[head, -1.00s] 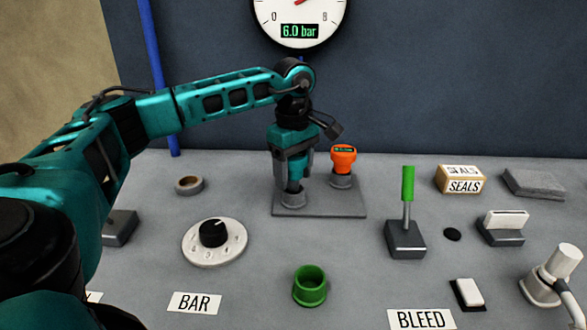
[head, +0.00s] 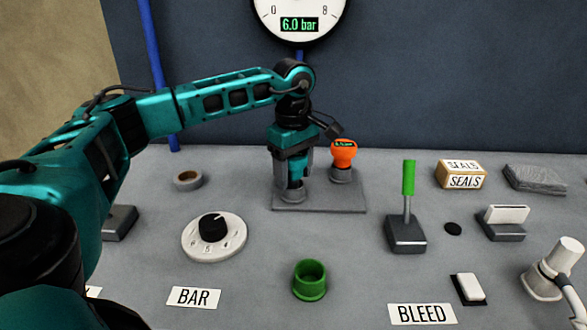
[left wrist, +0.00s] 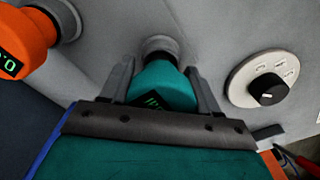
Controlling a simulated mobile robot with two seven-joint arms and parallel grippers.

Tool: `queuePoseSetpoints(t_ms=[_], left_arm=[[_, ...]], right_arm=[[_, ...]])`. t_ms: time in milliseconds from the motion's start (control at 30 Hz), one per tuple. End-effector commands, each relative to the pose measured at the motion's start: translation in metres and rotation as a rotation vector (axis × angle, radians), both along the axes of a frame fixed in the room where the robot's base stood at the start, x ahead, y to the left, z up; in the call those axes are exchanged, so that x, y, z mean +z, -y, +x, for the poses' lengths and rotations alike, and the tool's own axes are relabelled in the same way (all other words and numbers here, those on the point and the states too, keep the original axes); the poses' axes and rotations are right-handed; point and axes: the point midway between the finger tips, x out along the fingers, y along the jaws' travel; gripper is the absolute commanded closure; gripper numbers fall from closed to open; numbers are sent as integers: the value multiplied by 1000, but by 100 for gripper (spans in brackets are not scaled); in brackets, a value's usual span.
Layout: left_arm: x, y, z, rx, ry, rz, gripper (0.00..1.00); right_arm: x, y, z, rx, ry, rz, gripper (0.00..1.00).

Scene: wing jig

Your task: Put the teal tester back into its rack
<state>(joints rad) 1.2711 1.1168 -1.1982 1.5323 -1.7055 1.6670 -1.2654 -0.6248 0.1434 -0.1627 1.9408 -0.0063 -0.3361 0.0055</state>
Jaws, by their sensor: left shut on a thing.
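My left gripper (head: 292,184) points down at the rack's left cup and is shut on the teal tester. In the left wrist view the teal tester (left wrist: 168,84) sits between the two grey fingers, its dark display facing the camera. Its far end meets the grey ring of the left cup (left wrist: 160,46); how deep it sits is hidden. The rack (head: 335,204) is a grey plate with two cups. An orange tester (head: 344,152) stands upright in the right cup. My right gripper is not in view.
A roll of tape (head: 188,179) and a white dial (head: 213,238) lie left of the rack. A green cup (head: 310,280) is in front. A green-handled lever (head: 407,210) stands to the right. The wall with a gauge (head: 300,15) rises behind.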

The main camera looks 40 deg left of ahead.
Motion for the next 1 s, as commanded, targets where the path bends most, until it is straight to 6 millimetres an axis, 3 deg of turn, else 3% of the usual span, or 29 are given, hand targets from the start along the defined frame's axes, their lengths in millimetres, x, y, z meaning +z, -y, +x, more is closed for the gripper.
queuePoseSetpoints(t_ms=[833, 867, 1000], left_arm=[[-14, 0, 0, 0, 1, 0, 73], [-14, 0, 0, 0, 1, 0, 38], [-14, 0, 0, 0, 1, 0, 25]], right_arm=[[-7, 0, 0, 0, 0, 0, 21], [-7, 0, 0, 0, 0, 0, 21], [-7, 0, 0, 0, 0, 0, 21]])
